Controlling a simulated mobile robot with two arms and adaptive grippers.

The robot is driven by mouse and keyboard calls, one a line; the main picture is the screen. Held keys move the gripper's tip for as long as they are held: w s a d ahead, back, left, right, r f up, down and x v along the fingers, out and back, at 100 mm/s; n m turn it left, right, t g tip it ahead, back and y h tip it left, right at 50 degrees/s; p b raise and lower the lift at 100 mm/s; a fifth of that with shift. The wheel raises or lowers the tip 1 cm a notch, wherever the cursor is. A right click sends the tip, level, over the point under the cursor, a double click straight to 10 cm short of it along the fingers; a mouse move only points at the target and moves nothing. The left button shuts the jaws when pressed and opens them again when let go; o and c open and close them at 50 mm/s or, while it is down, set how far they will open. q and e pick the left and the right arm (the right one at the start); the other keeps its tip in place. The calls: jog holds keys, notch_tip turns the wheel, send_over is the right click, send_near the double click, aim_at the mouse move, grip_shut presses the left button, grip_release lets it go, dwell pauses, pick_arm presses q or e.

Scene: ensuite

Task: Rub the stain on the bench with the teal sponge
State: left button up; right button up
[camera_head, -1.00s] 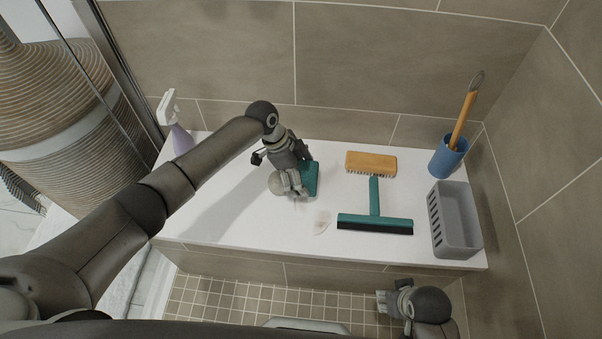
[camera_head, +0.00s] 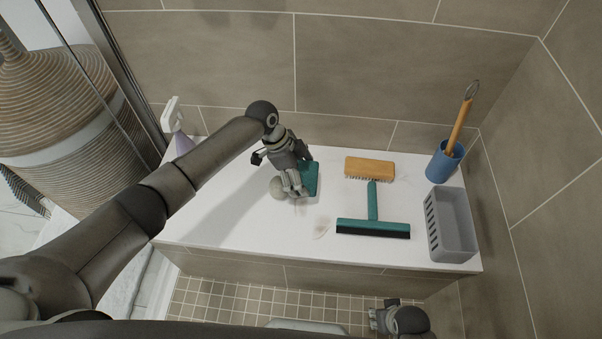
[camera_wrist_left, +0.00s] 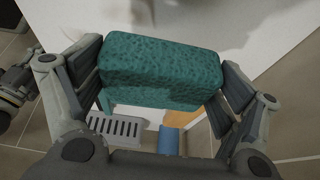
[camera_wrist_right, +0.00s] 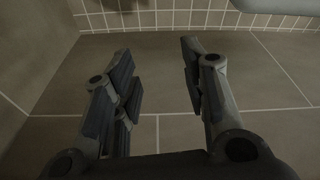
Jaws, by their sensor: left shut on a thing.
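The teal sponge (camera_head: 311,179) is at the left-middle of the white bench (camera_head: 240,225). My left gripper (camera_head: 303,178) is shut on it, and in the left wrist view the sponge (camera_wrist_left: 162,70) sits between both fingers. I cannot tell whether the sponge touches the bench. The stain (camera_head: 321,227), a faint beige smear, lies on the bench just to the front right of the sponge, apart from it. My right gripper (camera_head: 375,319) is low in front of the bench; in the right wrist view its fingers (camera_wrist_right: 163,85) are apart and empty.
Right of the stain lie a teal squeegee (camera_head: 373,228) and a wooden brush (camera_head: 369,167). A blue cup (camera_head: 444,164) with a wooden-handled tool and a grey basket (camera_head: 450,225) stand at the right end. A spray bottle (camera_head: 181,142) stands at the back left.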

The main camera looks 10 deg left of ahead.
pick_arm(q)
jog(key=shift+r, duration=0.1)
pick_arm(e)
jog(key=shift+f, duration=0.1)
pick_arm(q)
jog(key=shift+r+p, duration=0.9)
jog(key=shift+p, duration=0.1)
jog(key=shift+r+p, duration=0.45)
jog(key=shift+r, duration=0.05)
pick_arm(e)
jog(key=s+d+f, duration=0.1)
jog(key=s+f, duration=0.6)
jog(key=shift+d+f+g, duration=0.15)
jog(key=shift+f+g, duration=0.1)
jog(key=shift+g, duration=0.15)
jog(key=shift+w, duration=0.1)
